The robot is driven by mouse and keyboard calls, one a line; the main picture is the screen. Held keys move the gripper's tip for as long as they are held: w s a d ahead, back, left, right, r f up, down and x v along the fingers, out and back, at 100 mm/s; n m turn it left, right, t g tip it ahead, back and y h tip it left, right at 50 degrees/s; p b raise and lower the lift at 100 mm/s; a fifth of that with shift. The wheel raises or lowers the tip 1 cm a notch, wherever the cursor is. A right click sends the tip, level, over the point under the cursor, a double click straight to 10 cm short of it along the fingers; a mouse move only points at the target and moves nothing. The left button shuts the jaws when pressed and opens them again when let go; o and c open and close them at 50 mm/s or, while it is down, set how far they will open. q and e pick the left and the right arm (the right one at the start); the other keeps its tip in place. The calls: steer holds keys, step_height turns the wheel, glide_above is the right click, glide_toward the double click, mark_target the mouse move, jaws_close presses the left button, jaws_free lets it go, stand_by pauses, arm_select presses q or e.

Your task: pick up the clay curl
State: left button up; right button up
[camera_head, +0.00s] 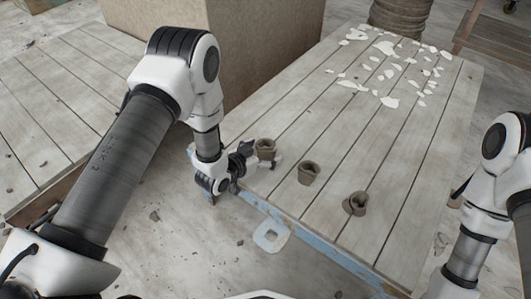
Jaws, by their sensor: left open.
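Three brown-grey clay curls, shaped like small rolled cups, sit in a slanting row on the plank table (405,215). The nearest to my left gripper is the left clay curl (266,147); the middle clay curl (309,174) and the right clay curl (355,204) stand apart from it. My left gripper (252,160) is open, low at the table's left front edge, right beside the left curl. Its fingers partly overlap the curl's lower part, so contact cannot be told. My right gripper is out of the picture; only its arm shows at the right.
Many white flakes (390,101) lie scattered at the table's far end. A large tan block (262,60) stands behind my left arm. A ridged brown cylinder (400,16) stands at the back. The table's middle is clear, and its front has a blue edge (318,248).

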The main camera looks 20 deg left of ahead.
arm_select(q)
steer(key=c, duration=1.3)
steer(key=shift+r, duration=0.15)
